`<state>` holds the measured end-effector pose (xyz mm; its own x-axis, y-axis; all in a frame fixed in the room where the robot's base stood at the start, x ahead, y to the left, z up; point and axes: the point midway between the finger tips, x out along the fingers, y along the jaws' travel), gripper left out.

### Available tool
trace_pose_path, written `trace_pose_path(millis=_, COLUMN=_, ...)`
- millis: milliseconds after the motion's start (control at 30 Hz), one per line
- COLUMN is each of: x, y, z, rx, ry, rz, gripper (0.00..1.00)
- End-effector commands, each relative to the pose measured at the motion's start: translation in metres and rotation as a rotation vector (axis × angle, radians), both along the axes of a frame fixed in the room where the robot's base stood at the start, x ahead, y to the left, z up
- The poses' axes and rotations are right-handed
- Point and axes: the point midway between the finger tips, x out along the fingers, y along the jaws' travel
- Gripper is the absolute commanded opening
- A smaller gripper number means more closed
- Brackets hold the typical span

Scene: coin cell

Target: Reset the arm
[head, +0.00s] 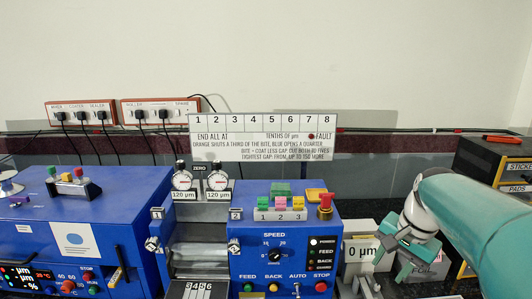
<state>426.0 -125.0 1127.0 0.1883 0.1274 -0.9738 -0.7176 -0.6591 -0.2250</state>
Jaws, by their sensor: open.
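My arm (470,225) reaches in from the right edge, teal and white. My gripper (389,264) hangs at its end, pointing down and to the left, with its fingers apart. It is in front of a grey and white unit with a "0 µm" display (361,251) and partly covers it. I see nothing held between the fingers. A box marked "FOIL" (424,263) shows partly behind the gripper; whether the fingers touch anything there I cannot tell.
A blue machine with a speed dial (274,256) stands left of my gripper. Another blue machine (75,240) is at the far left. Two dial gauges (184,181) and a sign board (263,137) stand behind. A dark drawer cabinet (490,160) is at the right.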

Motion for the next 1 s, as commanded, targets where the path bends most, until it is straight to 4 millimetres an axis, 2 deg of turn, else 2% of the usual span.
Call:
trace_pose_path(millis=33, x=-0.012, y=0.019, z=0.005, rx=-0.036, ry=-0.028, rz=0.064, gripper=0.41)
trace_pose_path(millis=100, x=-0.028, y=0.038, z=0.008, rx=-0.087, ry=-0.064, rz=0.154, gripper=0.41)
trace_pose_path(millis=400, x=-0.100, y=0.102, z=0.000, rx=-0.286, ry=-0.227, rz=0.535, gripper=0.41)
trace_pose_path(millis=500, x=-0.120, y=0.115, z=-0.007, rx=-0.339, ry=-0.280, rz=0.641, gripper=0.41)
trace_pose_path(millis=633, x=-0.135, y=0.124, z=-0.015, rx=-0.384, ry=-0.323, rz=0.732, gripper=0.41)
trace_pose_path(millis=1000, x=-0.139, y=0.126, z=-0.018, rx=-0.399, ry=-0.337, rz=0.760, gripper=0.41)
